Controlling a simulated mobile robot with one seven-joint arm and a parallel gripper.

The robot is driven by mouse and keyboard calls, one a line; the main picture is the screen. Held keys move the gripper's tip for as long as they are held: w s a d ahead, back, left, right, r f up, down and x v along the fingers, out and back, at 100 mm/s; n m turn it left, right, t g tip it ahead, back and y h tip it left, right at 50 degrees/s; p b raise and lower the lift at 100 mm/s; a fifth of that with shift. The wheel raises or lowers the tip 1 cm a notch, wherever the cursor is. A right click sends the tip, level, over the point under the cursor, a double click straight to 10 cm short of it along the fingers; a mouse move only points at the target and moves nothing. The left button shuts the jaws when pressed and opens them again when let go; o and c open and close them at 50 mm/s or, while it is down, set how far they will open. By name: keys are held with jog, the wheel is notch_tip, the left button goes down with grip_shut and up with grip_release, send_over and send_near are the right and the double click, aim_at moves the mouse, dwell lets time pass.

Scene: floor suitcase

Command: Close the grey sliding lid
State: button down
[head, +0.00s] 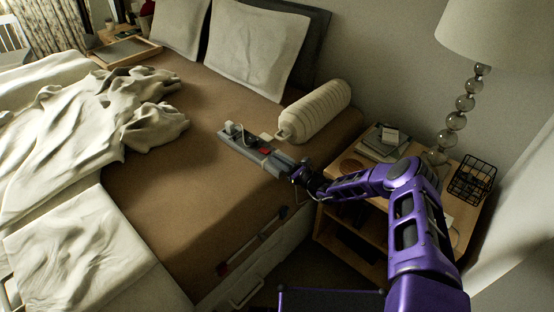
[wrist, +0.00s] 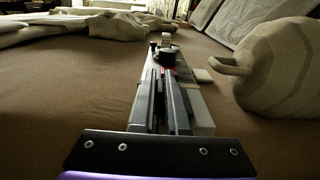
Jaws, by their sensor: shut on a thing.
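A long narrow grey box (head: 232,141) lies on the brown bed, with small items and a red piece (head: 266,151) showing at its top. The grey sliding lid (head: 276,166) appears to be at the box's near right end. My gripper (head: 285,168) is at that end, with its fingers shut on the lid. In the wrist view, the dark fingers (wrist: 160,78) point along the box (wrist: 201,112) and cover much of the near end. The exact grip on the lid is hidden. The far part of the box, with a dark round item (wrist: 166,55), is uncovered.
A ribbed cream bolster (head: 315,112) with a loop handle lies close right of the box. A small pale block (wrist: 203,76) sits beside the box. Crumpled blankets (head: 80,120) lie left. A nightstand with books (head: 378,148), lamp (head: 455,122) and wire basket (head: 472,180) stands right.

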jog(key=shift+w+d, duration=0.2)
jog(key=c, duration=0.9)
grip_release()
jog(key=p+v, duration=0.2)
jog(key=v, duration=1.5)
jog(key=shift+s+d, duration=0.15)
jog(key=shift+s, duration=0.05)
